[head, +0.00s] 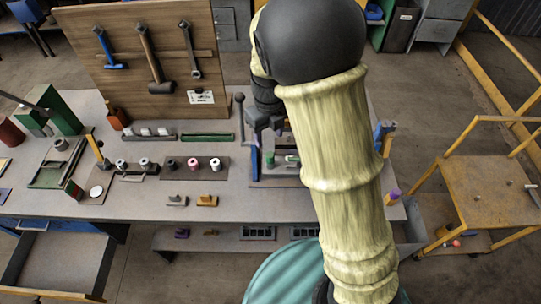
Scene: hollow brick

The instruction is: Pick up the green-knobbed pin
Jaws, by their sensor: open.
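A small green piece (291,159), which looks like the green knob of the pin, shows on a dark plate on the workbench, just left of my arm. It is small, and my arm may hide part of it; the pin's shaft cannot be made out. My gripper (262,138) points down over the bench, above and a little left of the green piece. Its jaws are open and I see nothing held between them. The exact gap to the pin cannot be told.
A blue upright bar (254,163) stands close beside the gripper. A wooden tool board (115,70) stands at the back. A yellow step frame (490,190) is on the right.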

